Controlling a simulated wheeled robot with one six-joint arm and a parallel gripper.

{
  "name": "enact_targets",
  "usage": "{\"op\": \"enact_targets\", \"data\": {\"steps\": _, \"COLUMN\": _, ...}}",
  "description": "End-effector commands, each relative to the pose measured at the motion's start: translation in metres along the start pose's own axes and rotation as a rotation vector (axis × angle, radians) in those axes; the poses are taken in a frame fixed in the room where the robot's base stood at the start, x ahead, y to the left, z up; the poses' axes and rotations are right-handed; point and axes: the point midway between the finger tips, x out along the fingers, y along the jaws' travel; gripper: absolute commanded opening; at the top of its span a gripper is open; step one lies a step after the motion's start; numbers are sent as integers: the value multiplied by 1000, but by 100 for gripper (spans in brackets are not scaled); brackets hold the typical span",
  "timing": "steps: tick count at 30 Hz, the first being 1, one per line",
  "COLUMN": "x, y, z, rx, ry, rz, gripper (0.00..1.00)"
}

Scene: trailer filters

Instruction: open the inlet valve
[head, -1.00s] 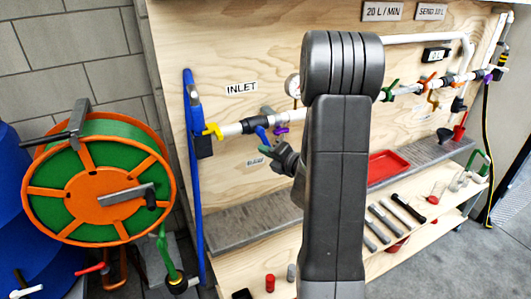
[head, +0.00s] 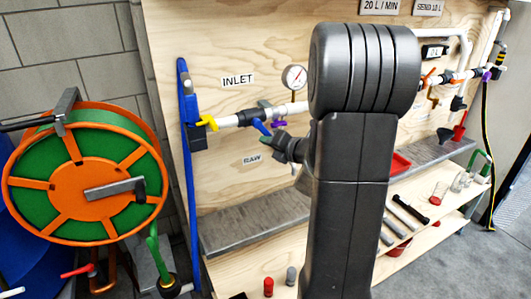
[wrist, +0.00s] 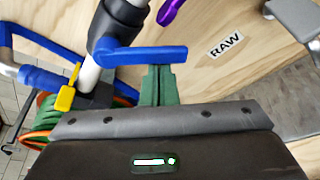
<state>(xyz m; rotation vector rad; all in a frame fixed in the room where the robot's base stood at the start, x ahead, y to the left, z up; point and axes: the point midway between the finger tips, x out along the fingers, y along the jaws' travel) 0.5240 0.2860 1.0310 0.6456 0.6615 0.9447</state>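A white pipe run under the INLET sign (head: 237,81) carries a yellow handle (head: 209,122) at its left end and a blue lever (head: 261,127) on a dark valve body further right. My gripper (head: 267,140) is just below the blue lever. In the wrist view the blue lever (wrist: 143,56) lies across the pipe, and the green fingers of my gripper (wrist: 160,82) stand close together with their tips hidden at its lower edge. Nothing shows between them; whether they touch the lever is unclear. The yellow handle (wrist: 66,93) is to their left.
A purple handle (head: 278,124) sits close right of the blue lever, with a pressure gauge (head: 294,77) above. A RAW sign (head: 252,159) is below. A grey ledge (head: 250,222) runs along the board. An orange and green hose reel (head: 90,195) stands at left.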

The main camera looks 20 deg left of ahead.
Motion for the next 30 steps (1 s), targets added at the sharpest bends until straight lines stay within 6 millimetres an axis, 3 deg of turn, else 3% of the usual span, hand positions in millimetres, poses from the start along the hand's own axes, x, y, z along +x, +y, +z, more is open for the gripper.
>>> {"op": "enact_targets", "data": {"steps": 4, "x": -1, "y": -7, "z": 4, "rx": -133, "ry": -8, "rz": -42, "gripper": 0}}
{"op": "enact_targets", "data": {"steps": 18, "x": -10, "y": -2, "z": 28, "rx": -540, "ry": -5, "rz": -187, "gripper": 0}}
{"op": "enact_targets", "data": {"steps": 26, "x": -13, "y": 1, "z": 37, "rx": -575, "ry": -5, "rz": -200, "gripper": 0}}
{"op": "enact_targets", "data": {"steps": 30, "x": -14, "y": 4, "z": 40, "rx": -700, "ry": -4, "rz": -243, "gripper": 0}}
